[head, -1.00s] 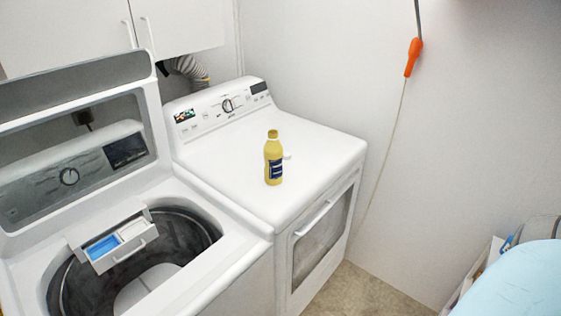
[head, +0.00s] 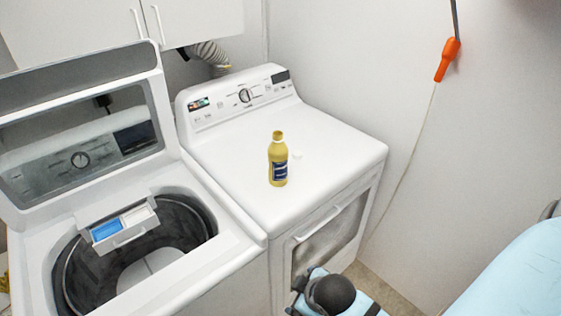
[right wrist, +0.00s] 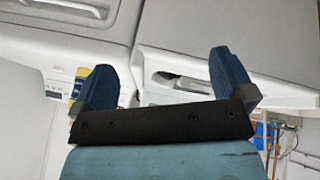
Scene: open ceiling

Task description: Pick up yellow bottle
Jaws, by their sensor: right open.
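The yellow bottle (head: 278,160) with a dark blue label stands upright on top of the closed white dryer (head: 330,145), left of its middle. My right arm shows low in the head view, in front of the dryer and below the bottle. In the right wrist view my right gripper (right wrist: 164,82) is open, its two blue fingers wide apart with nothing between them. A yellow item (right wrist: 81,73) is partly hidden behind the left finger there; I cannot tell if it is the bottle. My left gripper is out of view.
An open-lidded washer (head: 235,245) stands left of the dryer. An orange handle (head: 447,60) hangs on the right wall. A light blue surface (head: 515,280) is at lower right. The dryer top around the bottle is mostly clear.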

